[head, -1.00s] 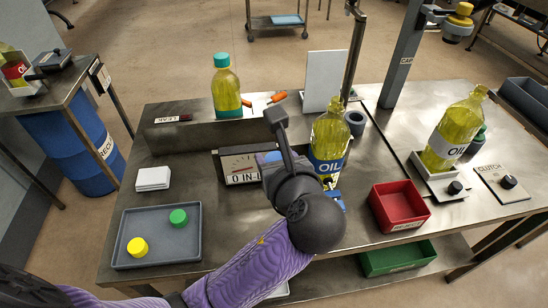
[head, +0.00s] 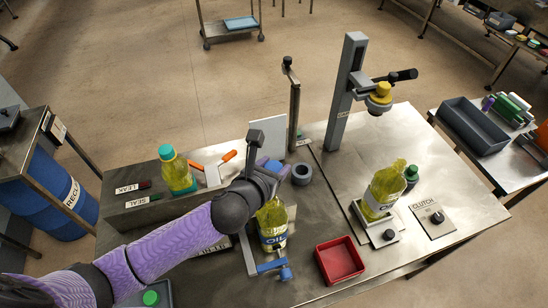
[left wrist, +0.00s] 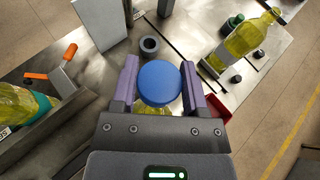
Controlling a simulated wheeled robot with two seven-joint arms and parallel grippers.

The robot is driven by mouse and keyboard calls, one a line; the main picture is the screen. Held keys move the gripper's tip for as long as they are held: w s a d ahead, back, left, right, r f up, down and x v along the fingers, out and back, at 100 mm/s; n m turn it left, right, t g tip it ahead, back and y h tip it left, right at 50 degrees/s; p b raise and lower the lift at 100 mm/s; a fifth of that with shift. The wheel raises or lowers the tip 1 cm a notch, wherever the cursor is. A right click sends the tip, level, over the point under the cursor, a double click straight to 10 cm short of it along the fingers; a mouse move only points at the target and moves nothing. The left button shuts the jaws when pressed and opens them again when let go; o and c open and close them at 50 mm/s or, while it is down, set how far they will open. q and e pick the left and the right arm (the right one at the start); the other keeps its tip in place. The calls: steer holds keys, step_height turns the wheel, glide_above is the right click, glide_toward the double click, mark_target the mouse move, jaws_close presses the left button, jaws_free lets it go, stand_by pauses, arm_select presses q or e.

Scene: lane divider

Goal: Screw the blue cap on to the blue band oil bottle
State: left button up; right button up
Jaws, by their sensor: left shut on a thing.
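The blue cap (left wrist: 160,83) sits between the purple fingers of my left gripper (head: 268,168), which is shut on it. The blue band oil bottle (head: 272,232) stands upright at the blue clamp (head: 273,267), holding yellow oil. My left gripper is over the bottle's top and hides its neck in the head view. In the left wrist view, a yellow part of the bottle (left wrist: 150,108) shows just below the cap. Whether cap and neck touch, I cannot tell. My right gripper is not in view.
An oil bottle with a teal cap (head: 178,172) stands at the left rack. An open oil bottle (head: 382,190) leans on a white stand at the right, near a grey post (head: 346,90). A red bin (head: 339,261) is at the front. A grey ring (head: 301,174) lies behind the bottle.

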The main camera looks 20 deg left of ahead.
arm_select(q)
steer(key=shift+w+a, duration=0.15)
steer(key=shift+a, duration=0.05)
steer(key=s, duration=0.2)
steer(key=shift+s+d+r, duration=0.25)
steer(key=shift+s+r, duration=0.1)
steer(key=shift+s, duration=0.05)
steer(key=shift+w+a+p, duration=0.2)
steer(key=shift+w+p, duration=0.05)
steer(key=shift+p, duration=0.05)
step_height(320, 180, down, 5)
steer(key=b, duration=0.3)
steer(key=shift+r, duration=0.15)
steer(key=shift+w+f+b, duration=0.2)
steer(key=shift+f+b, duration=0.4)
steer(key=shift+b, duration=0.05)
steer(key=shift+d+f, duration=0.1)
steer(key=shift+f, duration=0.05)
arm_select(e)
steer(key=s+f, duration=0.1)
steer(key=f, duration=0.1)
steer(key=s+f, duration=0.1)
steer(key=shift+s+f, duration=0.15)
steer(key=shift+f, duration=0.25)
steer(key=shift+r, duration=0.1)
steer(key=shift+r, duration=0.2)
arm_select(q)
steer(key=shift+p, duration=0.3)
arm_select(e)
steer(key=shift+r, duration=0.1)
